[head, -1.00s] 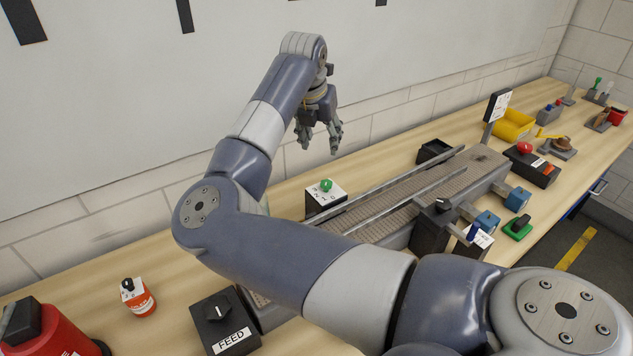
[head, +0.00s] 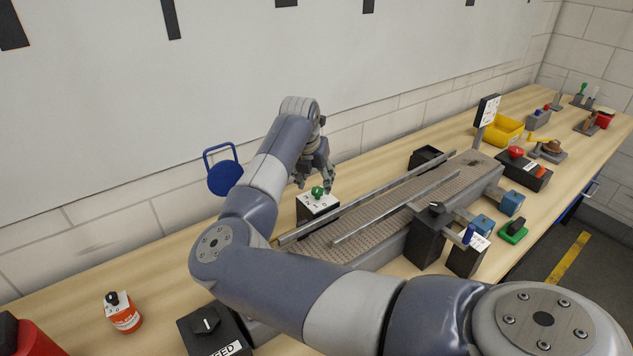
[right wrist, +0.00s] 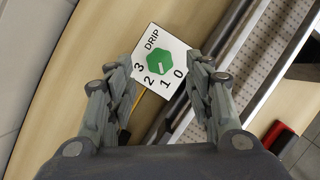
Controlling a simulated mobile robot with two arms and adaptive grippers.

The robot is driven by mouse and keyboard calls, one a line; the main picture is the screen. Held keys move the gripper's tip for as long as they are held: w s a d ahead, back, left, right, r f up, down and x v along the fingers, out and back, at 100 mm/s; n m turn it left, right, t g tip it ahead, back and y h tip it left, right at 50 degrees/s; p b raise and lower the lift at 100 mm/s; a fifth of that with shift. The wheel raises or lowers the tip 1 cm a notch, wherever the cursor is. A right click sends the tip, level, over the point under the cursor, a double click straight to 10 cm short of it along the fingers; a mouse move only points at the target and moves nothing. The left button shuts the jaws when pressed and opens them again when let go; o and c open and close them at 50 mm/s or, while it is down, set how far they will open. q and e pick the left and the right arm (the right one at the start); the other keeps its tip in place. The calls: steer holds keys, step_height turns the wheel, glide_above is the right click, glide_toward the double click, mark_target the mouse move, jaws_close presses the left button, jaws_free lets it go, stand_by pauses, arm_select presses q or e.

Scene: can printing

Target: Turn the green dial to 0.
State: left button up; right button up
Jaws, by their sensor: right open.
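The green dial (head: 317,191) sits on a white-topped block (head: 313,205) beside the conveyor. In the right wrist view, the dial (right wrist: 159,62) is centred on a white plate (right wrist: 170,48) marked DRIP, 3, 2, 1 and 0. Its small pale pointer line appears to aim nearest the 1. My right gripper (head: 314,181) hangs just above and behind the dial with its fingers apart and empty. In the wrist view, the fingers of this gripper (right wrist: 160,64) lie on either side of the dial, not touching it. My left gripper is not in view.
The conveyor (head: 400,205) with metal rails runs close beside the dial block. A black FEED knob box (head: 207,325) and an orange-red container (head: 123,316) stand nearer. A blue round object (head: 225,178) is by the wall.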

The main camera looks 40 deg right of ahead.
mark_target(317, 190)
steer(key=x, duration=0.2)
steer(key=shift+w+d+f+p, duration=0.1)
steer(key=shift+f+p, duration=0.15)
steer(key=shift+p, duration=0.1)
steer(key=shift+d+f, duration=0.15)
steer(key=shift+f, duration=0.45)
steer(key=shift+w, duration=0.1)
steer(key=c, duration=1.1)
steer(key=shift+o, duration=0.2)
